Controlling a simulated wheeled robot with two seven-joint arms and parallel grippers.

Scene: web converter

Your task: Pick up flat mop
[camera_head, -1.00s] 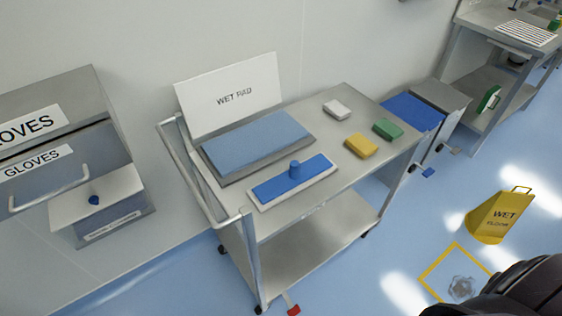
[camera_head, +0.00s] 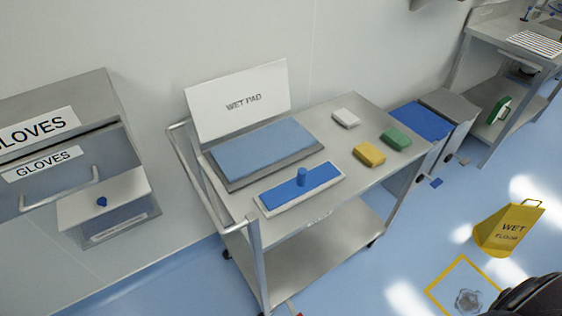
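The flat mop (camera_head: 325,173) is a blue rectangular plate with a white edge and a short blue round stub on top. It lies flat on the steel cart's top (camera_head: 355,133), near its front edge. It lies in front of a blue wet pad (camera_head: 262,147) in a grey tray. Neither of my grippers shows. Only a dark part, probably mine, shows at the bottom right corner.
A white sponge (camera_head: 346,118), a yellow sponge (camera_head: 369,154) and a green sponge (camera_head: 396,139) lie on the cart. A "WET PAD" sign (camera_head: 240,101) stands behind the pad. A gloves dispenser (camera_head: 60,150) is left. A yellow wet floor sign (camera_head: 508,228) stands right.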

